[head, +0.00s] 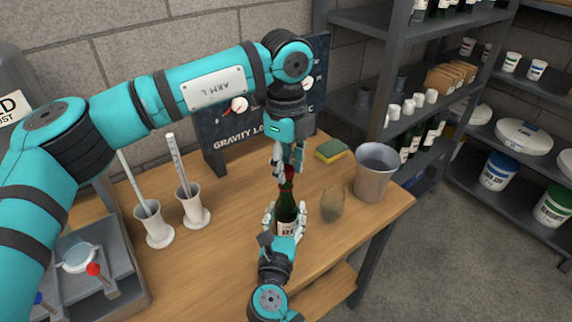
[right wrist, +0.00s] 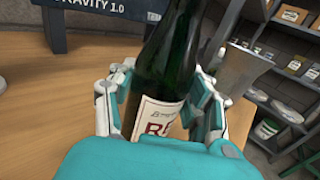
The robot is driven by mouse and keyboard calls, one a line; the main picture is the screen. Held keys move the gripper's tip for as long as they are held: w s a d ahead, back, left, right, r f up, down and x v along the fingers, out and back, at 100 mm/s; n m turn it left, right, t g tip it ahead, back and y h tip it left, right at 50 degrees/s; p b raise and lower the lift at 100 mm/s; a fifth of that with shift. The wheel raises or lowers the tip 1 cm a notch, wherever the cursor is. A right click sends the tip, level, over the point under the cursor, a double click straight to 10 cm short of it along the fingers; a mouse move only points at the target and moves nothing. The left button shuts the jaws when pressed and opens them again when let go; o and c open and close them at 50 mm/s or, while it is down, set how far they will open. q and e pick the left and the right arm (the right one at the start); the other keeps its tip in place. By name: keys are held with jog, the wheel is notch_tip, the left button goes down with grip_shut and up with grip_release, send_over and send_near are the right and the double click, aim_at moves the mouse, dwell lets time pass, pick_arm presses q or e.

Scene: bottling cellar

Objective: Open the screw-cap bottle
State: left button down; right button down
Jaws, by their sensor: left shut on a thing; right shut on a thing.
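A dark green bottle (head: 286,200) with a white label and a red cap (head: 287,172) is upright over the wooden table. My left gripper (head: 287,168) comes down from above and is shut on the red cap at the bottle's top. My right gripper (head: 286,218) is shut around the bottle's body from the near side. In the right wrist view the bottle (right wrist: 172,65) leans slightly in the picture between the fingers, with the label partly hidden by the hand. The cap is out of that view. I cannot tell whether the bottle's base touches the table.
On the wooden table (head: 240,245), a glass (head: 332,204) stands just right of the bottle, with a grey bucket (head: 375,172) and a sponge (head: 331,151) beyond. Two white cylinders with tall tubes (head: 193,205) stand left. A dark board (head: 215,150) stands behind. Shelves are at right.

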aim_at(286, 169)
pick_arm(q)
jog(key=shift+r, duration=2)
pick_arm(e)
jog(key=shift+c, duration=2.4)
grip_release()
jog(key=shift+s, duration=0.1)
